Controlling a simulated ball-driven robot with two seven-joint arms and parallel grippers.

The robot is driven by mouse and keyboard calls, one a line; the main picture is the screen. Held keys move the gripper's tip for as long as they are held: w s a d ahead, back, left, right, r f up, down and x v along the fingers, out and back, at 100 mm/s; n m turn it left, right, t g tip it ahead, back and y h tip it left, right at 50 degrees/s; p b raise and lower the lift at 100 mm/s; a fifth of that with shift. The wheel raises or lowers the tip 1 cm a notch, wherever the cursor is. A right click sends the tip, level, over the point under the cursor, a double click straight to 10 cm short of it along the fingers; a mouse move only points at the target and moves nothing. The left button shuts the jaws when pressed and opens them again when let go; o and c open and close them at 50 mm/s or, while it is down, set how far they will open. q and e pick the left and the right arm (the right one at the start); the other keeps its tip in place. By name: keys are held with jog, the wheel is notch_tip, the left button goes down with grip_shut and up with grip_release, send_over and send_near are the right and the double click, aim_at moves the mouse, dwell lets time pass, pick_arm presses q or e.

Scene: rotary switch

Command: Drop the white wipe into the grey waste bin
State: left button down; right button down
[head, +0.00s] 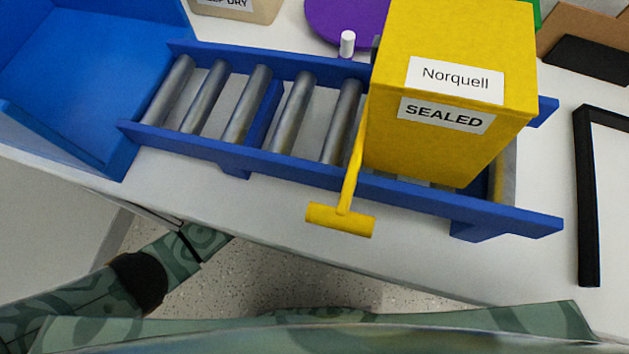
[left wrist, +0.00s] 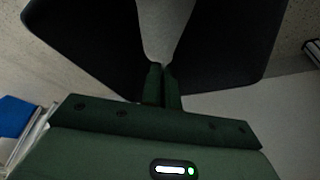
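My right gripper is not in view.
A blue roller conveyor (head: 185,148) crosses the white table, carrying a yellow box (head: 440,135) labelled Norquell and SEALED. A yellow T-handled tool (head: 340,218) overhangs the conveyor's front. A blue bin (head: 75,70) stands left, a black frame (head: 588,200) lies right, and a small white cylinder (head: 347,42) stands behind.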

pick_arm(q)
jog(key=shift+f, duration=0.1)
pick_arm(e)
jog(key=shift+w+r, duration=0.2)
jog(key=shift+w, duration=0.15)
pick_arm(q)
jog(key=shift+c, duration=1.4)
grip_release()
